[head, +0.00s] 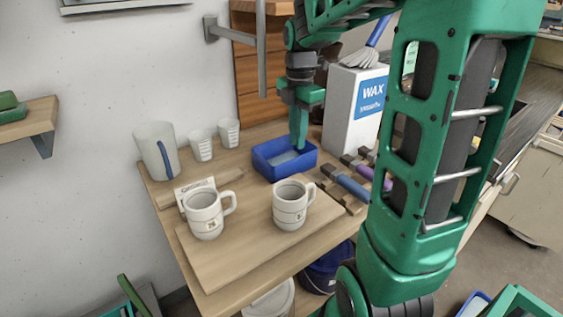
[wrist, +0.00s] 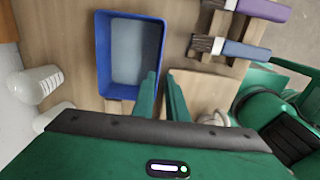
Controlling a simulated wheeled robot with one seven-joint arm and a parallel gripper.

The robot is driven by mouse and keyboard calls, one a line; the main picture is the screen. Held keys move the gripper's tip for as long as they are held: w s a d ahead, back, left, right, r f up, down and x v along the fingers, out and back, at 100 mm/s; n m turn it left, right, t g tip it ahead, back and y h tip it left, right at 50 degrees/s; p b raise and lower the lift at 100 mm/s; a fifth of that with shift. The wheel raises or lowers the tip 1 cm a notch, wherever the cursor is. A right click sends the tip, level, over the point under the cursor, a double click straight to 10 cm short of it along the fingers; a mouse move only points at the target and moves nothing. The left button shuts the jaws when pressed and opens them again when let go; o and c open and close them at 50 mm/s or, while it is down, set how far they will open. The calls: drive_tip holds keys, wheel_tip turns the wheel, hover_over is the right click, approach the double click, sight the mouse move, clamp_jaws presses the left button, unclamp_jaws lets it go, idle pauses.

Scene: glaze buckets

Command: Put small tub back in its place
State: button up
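The small blue tub (head: 284,164), an open rectangular tray with a grey-blue bottom, sits upright on the wooden table. In the wrist view the tub (wrist: 103,50) fills the upper left. My gripper (head: 298,145) points down at the tub's far right side in the head view. In the wrist view its two fingers (wrist: 162,82) stand apart with a narrow gap, at the tub's near right corner. The left finger overlaps the tub and the right one lies outside it. I cannot tell whether either finger touches the rim.
Brushes on a wooden rack (head: 352,190) lie right of the tub, and a white WAX box (head: 352,105) stands behind them. Two mugs (head: 290,207) stand on a board in front. A pitcher (head: 157,150) and two cups (head: 201,145) stand left. A blue bucket (head: 325,272) is below the table.

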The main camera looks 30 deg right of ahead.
sight(297, 158)
drive_tip(key=shift+w+d+f, duration=0.1)
drive_tip(key=shift+d+f, duration=0.05)
drive_tip(key=shift+f, duration=1.8)
drive_tip(key=shift+w+d+f, duration=0.1)
drive_tip(key=shift+f, duration=1.8)
drive_tip(key=shift+c, duration=0.7)
clamp_jaws()
drive_tip(key=shift+r, duration=0.75)
drive_tip(key=s+a+r, duration=0.5)
drive_tip(key=a+r, duration=0.4)
drive_tip(key=a, duration=0.1)
drive_tip(key=shift+a+r, duration=0.2)
drive_tip(key=shift+r, duration=0.05)
